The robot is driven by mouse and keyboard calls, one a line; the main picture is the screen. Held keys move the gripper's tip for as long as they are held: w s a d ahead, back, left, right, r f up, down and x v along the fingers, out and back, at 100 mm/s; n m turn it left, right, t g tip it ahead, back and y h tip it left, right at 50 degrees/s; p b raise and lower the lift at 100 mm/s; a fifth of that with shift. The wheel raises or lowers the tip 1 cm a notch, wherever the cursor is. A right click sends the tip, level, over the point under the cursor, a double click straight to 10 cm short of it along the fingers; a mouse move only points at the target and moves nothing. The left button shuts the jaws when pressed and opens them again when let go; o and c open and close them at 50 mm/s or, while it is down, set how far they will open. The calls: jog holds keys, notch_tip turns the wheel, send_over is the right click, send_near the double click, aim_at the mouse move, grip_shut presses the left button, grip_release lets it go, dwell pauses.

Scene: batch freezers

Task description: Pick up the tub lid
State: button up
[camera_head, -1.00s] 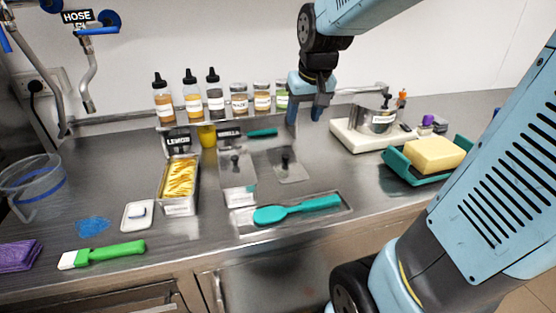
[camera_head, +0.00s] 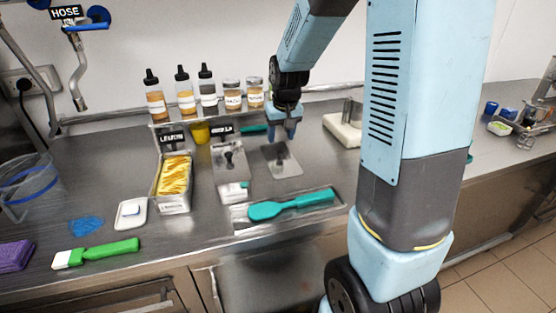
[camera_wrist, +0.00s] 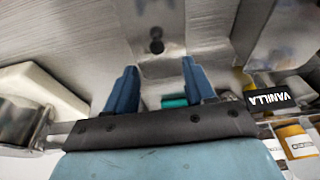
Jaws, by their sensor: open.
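A flat steel lid (camera_head: 289,169) with a dark knob lies on the counter right of the vanilla tub. It also shows in the wrist view (camera_wrist: 172,14), its knob near the top middle. A second steel lid with a dark knob sits on the vanilla tub (camera_head: 233,187). My gripper (camera_head: 284,131) is open and empty above and behind the loose lid. In the wrist view my gripper (camera_wrist: 158,70) has its two blue fingers apart, with the knob beyond the tips, between their lines. Nothing is between the fingers.
An open tub of yellow filling (camera_head: 174,177) stands left, under the LEMON sign (camera_head: 171,137). A teal spatula (camera_head: 290,205) lies on a tray in front. Bottles and jars (camera_head: 208,94) line the back shelf. A white block (camera_head: 344,130) stands right of the gripper.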

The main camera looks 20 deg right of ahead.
aim_at(280, 152)
jog(key=shift+d+x, duration=0.2)
jog(key=shift+x, duration=3.45)
jog(key=shift+c, duration=0.2)
grip_shut()
